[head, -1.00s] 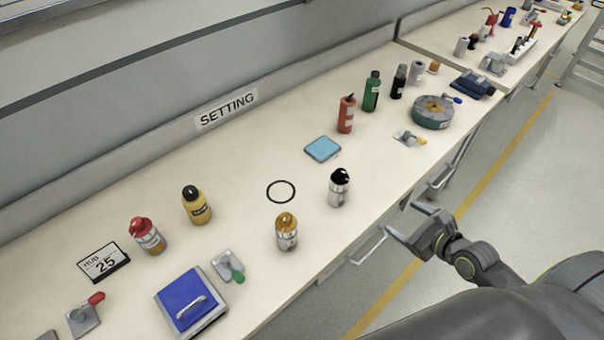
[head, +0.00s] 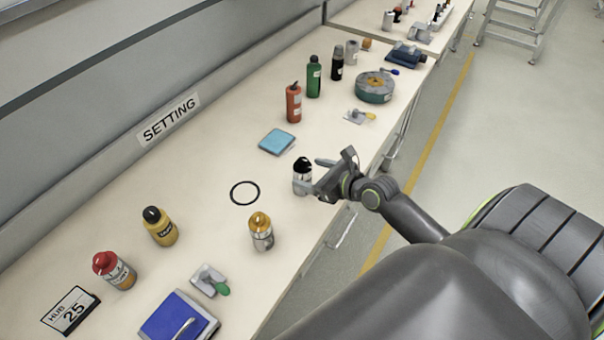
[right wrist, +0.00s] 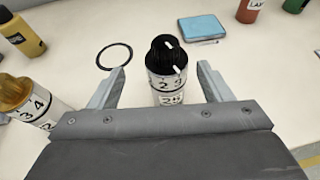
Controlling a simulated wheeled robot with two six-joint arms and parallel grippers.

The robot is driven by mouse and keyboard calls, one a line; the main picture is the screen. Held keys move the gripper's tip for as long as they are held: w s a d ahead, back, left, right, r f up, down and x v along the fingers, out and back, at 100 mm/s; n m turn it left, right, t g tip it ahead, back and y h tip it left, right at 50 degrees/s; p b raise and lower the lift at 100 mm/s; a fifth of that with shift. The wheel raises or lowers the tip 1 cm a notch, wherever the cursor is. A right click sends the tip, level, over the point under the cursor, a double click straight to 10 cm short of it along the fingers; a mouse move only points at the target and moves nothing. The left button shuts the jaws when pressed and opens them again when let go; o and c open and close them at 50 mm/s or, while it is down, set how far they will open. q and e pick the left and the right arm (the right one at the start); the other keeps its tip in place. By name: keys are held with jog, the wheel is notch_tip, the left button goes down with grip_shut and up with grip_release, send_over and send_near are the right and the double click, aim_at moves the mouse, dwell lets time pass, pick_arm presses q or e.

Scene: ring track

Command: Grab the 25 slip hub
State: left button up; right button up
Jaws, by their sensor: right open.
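A silver cylinder with a black top (head: 301,178) stands upright near the table's front edge. In the right wrist view this black-topped hub (right wrist: 165,72) shows a number ring and a label that seems to read 25, partly cut off. My right gripper (head: 318,174) is open at table height beside it. In the wrist view its two fingers stand left and right of the hub, with gaps on both sides. A similar cylinder with a gold top (head: 261,231) stands nearer, left of the gripper. My left gripper is not in view.
A black ring (head: 244,193) and a blue pad (head: 277,142) lie behind the hub. A "HUB 25" sign (head: 70,311), a red-capped bottle (head: 114,270) and a yellow bottle (head: 160,226) stand at left. A red bottle (head: 294,103) and green bottle (head: 314,77) stand farther along.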

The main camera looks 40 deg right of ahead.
aim_at(297, 167)
jog(key=x, duration=0.6)
jog(key=shift+w+d+f+b, duration=0.25)
jog(key=shift+d+b, duration=0.1)
jog(key=shift+r, duration=0.1)
jog(key=c, duration=1.2)
jog(key=shift+o, duration=0.2)
